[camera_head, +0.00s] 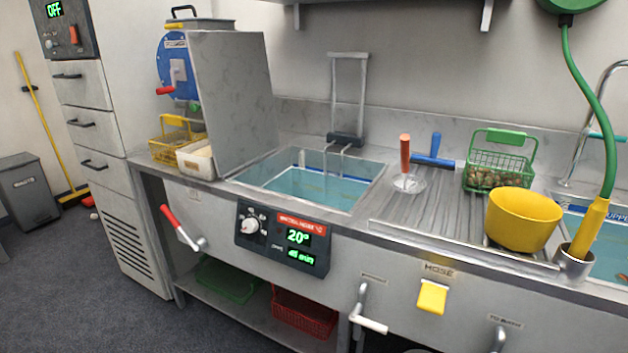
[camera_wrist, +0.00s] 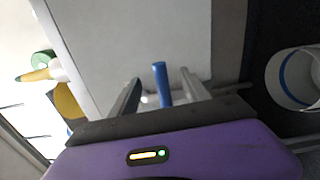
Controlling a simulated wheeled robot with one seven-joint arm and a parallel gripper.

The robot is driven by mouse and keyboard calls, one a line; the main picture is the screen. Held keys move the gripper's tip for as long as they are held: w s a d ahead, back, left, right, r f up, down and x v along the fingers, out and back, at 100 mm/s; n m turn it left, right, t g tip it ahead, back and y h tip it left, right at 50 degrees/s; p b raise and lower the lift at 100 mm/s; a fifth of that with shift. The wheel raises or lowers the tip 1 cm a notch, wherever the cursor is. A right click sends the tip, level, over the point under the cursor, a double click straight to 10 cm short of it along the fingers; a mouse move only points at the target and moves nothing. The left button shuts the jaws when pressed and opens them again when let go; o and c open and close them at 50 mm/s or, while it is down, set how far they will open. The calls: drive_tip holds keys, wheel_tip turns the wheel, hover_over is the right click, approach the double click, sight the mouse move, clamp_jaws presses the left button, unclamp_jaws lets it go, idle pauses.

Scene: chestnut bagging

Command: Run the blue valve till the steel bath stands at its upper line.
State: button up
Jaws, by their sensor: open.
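In the wrist view my gripper (camera_wrist: 160,84) is open. A blue lever (camera_wrist: 161,78), likely the blue valve's handle, stands between its two fingers with gaps showing on both sides. No blue valve and no gripper show in the head view. A steel basin (camera_head: 362,207) of clear bluish water is sunk in the counter, with a blue mark on its inner back wall. The water lies below the rim; its exact height against a line is hard to read. Another basin (camera_head: 622,210) with partly readable lettering is cut off at the right.
A yellow bowl (camera_head: 523,222) and a green basket of chestnuts (camera_head: 497,170) stand on the drainboard. A green hose (camera_head: 590,85) ends in a holder at the front edge. In the wrist view a white bucket (camera_wrist: 275,90) with a blue line lies right of the fingers.

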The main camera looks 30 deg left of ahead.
drive_tip(key=s+b, duration=0.8)
drive_tip(key=s, duration=0.1)
idle(0.5)
idle(0.4)
